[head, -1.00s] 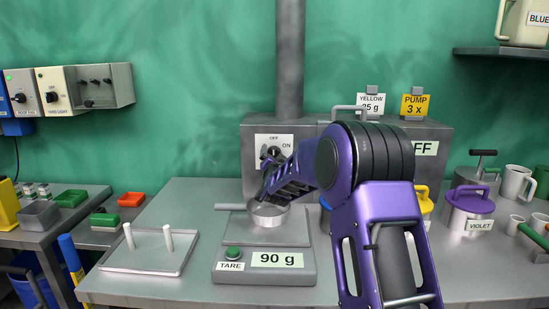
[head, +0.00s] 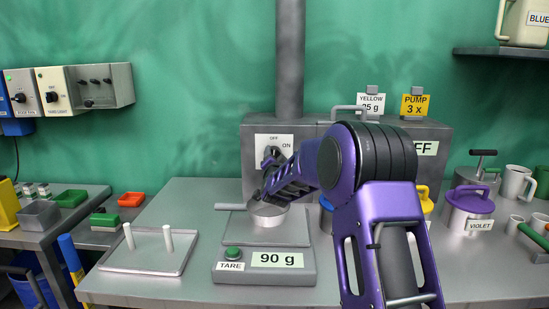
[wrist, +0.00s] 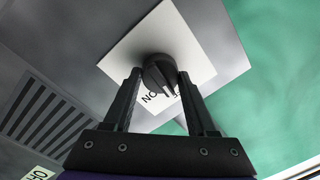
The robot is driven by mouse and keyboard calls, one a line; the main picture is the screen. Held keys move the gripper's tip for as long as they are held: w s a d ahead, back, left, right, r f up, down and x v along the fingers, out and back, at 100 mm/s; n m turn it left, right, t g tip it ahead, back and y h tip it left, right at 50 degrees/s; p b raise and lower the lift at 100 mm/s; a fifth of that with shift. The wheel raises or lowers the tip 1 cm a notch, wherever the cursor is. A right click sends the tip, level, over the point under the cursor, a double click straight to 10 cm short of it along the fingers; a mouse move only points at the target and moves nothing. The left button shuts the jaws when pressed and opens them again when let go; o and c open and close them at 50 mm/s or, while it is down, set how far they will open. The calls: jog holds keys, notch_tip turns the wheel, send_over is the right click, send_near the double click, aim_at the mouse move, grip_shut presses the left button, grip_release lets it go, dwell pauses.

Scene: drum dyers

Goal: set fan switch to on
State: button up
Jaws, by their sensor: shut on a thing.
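The fan switch is a dark rotary knob (head: 271,155) on a white plate marked OFF at the top and ON at the right, on the front of the grey hood box. In the wrist view the knob (wrist: 157,70) sits between the two fingertips of my gripper (wrist: 159,80), which is shut on it. A pale pointer line shows on the knob. The ON lettering shows upside down beside it, and the OFF lettering is partly hidden. In the head view my arm hides most of my gripper and part of the plate.
Lidded pots, such as the violet one (head: 469,206), stand at the right. Clear bench lies behind the peg tray.

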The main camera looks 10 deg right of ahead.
jog(key=m, duration=1.1)
jog(key=shift+f+t+h, duration=0.15)
jog(key=shift+t+h, duration=0.15)
jog(key=shift+h, duration=0.1)
jog(key=o, duration=1.4)
jog(key=shift+c, duration=0.2)
jog(key=shift+s, duration=0.1)
jog(key=s+a+f, duration=0.1)
jog(key=s+a, duration=0.2)
jog(key=s, duration=1.4)
